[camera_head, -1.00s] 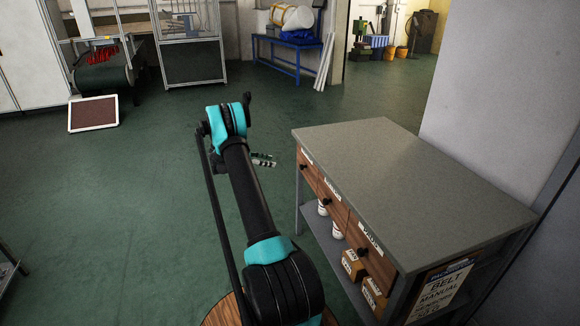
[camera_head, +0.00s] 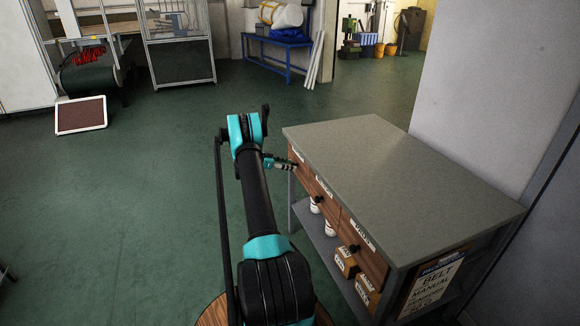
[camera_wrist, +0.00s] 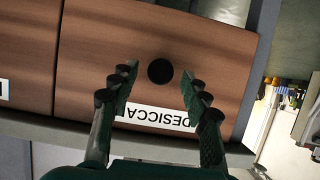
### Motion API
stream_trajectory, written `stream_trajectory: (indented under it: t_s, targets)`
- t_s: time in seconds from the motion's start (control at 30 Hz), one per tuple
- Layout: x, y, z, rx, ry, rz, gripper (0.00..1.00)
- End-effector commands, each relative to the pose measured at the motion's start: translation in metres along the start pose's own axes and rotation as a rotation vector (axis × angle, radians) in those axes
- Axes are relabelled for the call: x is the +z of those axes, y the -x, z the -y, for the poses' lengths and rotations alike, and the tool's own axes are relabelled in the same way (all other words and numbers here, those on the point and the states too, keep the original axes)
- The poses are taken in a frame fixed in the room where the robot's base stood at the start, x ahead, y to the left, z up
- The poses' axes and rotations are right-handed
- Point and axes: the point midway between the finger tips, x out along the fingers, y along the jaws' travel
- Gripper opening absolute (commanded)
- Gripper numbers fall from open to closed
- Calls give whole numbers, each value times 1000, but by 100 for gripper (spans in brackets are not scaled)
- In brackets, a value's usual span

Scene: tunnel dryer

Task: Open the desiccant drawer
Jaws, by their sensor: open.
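The desiccant drawer (camera_wrist: 200,62) has a brown wood front, a round black knob (camera_wrist: 160,71) and a white label (camera_wrist: 160,117) reading "DESICCA…", upside down in the wrist view. Part of the label is hidden behind a finger. In the head view the drawer (camera_head: 299,168) is the farthest one in the cabinet's row. It looks closed. My gripper (camera_wrist: 158,85) is open, with one finger on each side of the knob and gaps between. I cannot tell whether the fingertips reach as far as the knob. In the head view my gripper (camera_head: 281,164) is at the drawer's front.
The grey cabinet (camera_head: 400,185) has two more drawers nearer me, and a lower shelf (camera_head: 330,245) with white bottles and small boxes. A wall (camera_head: 475,90) stands behind it.

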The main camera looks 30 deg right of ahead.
Motion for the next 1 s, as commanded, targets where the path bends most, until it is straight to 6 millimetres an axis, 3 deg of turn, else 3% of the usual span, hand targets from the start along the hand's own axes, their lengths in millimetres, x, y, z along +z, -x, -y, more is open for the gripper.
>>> stream_trajectory:
  t_s: [0.43, 0.8, 1.0]
  targets:
    - [0, -10, 0, -1, 0, 0, 46]
    - [0, -9, 0, -1, 0, 0, 0]
    - [0, -9, 0, -1, 0, 0, 0]
